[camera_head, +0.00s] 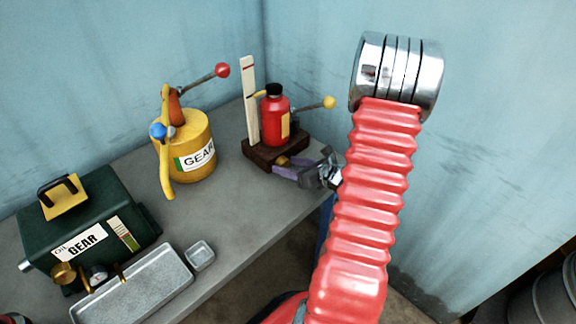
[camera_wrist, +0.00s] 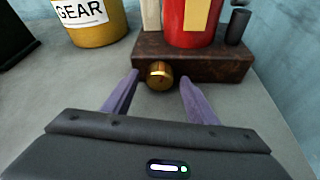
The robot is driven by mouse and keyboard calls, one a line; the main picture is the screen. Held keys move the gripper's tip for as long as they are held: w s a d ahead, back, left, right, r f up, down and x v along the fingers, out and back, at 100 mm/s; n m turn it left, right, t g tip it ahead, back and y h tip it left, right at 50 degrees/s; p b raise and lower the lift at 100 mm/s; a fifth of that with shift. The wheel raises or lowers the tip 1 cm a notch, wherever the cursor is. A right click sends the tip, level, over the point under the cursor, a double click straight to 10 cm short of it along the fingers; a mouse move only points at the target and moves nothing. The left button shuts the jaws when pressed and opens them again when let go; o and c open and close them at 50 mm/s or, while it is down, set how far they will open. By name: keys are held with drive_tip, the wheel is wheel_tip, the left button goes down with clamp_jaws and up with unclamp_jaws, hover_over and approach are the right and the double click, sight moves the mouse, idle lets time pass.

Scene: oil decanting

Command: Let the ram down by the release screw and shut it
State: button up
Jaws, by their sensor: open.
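The red bottle jack (camera_head: 274,118) with its black ram top (camera_head: 274,89) stands on a dark brown base (camera_head: 262,149) near the back corner of the bench. A brass release screw (camera_wrist: 159,75) sticks out of the front of the base (camera_wrist: 205,65) in the wrist view. My gripper (camera_wrist: 157,92) is open, with one purple finger on each side of the screw. The fingertips are near the base front; I cannot tell whether they touch it. In the head view my gripper (camera_head: 284,168) is low in front of the base.
An upright white gauge board (camera_head: 250,100) stands beside the jack, and a yellow-knobbed lever (camera_head: 328,102) sticks out right. A yellow GEAR can (camera_head: 190,150), a green GEAR box (camera_head: 85,225), a metal tray (camera_head: 135,290) and a small dish (camera_head: 200,255) stand left.

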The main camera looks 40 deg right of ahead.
drive_tip(key=shift+w+f, duration=0.1)
drive_tip(key=shift+w, duration=0.15)
drive_tip(key=shift+c, duration=0.4)
drive_tip(key=c, duration=1)
drive_tip(key=shift+a+n+h, duration=0.15)
drive_tip(key=shift+n+h, duration=0.95)
drive_tip(key=shift+n, duration=0.4)
